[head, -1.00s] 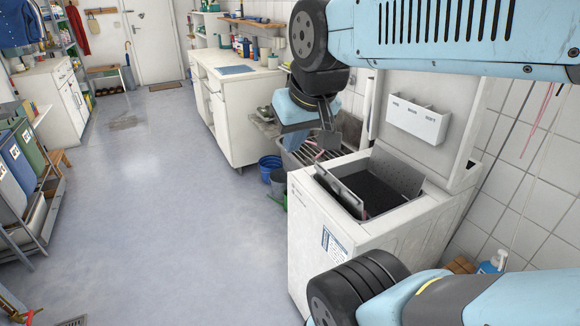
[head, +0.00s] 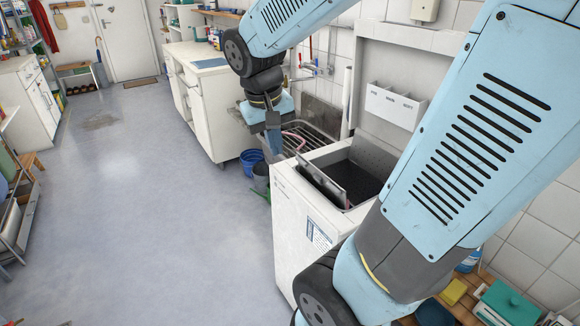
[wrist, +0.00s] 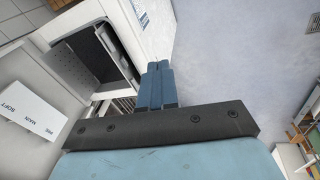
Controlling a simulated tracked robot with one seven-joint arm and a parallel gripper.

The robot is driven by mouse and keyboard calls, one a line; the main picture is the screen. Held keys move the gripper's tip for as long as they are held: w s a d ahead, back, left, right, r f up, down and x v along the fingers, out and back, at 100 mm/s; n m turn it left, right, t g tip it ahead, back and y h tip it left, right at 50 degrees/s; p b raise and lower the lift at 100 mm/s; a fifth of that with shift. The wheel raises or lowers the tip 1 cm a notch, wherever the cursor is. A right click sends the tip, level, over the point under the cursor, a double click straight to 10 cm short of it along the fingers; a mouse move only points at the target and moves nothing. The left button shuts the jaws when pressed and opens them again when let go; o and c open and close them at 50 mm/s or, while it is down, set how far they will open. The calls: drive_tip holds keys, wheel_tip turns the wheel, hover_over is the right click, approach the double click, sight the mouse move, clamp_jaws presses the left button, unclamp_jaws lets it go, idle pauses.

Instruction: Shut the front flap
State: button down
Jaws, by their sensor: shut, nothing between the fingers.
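The top-loading washer (head: 291,232) stands at the right with its lid (head: 390,62) raised. Its front flap (head: 323,182) is a grey metal panel standing up, tilted, along the left side of the dark opening. In the wrist view a perforated grey flap (wrist: 116,57) shows at the opening's edge. A second grey panel (head: 373,158) stands at the far side of the opening. My gripper (head: 275,152) points down beyond the washer's far left corner, apart from the flap. In the wrist view its blue fingers (wrist: 158,72) are together and empty. My arm hides the opening's right part.
A dispenser tray (head: 395,104) is on the lid's inner face. A sink with a rack (head: 312,134) stands behind the washer. Buckets (head: 252,160) stand on the floor by the white cabinet (head: 202,122).

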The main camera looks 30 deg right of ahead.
drive_tip(key=w+d+f+m+g+h, duration=0.1)
drive_tip(key=w+f+g+h, duration=0.3)
drive_tip(key=f, duration=0.3)
drive_tip(key=w+d+f+g+h, duration=0.1)
drive_tip(key=w+d+f+h, duration=0.1)
drive_tip(key=w+f+h, duration=0.3)
drive_tip(key=n+t+h, duration=0.3)
drive_tip(key=t+h, duration=0.2)
drive_tip(key=h, duration=0.4)
approach(298, 161)
drive_tip(key=d, duration=0.4)
drive_tip(key=d+r, duration=0.1)
drive_tip(key=d, duration=0.1)
drive_tip(key=shift+s+d+r, duration=0.1)
drive_tip(key=shift+s+d, duration=0.05)
drive_tip(key=shift+d, duration=0.2)
drive_tip(key=shift+a+r, duration=0.1)
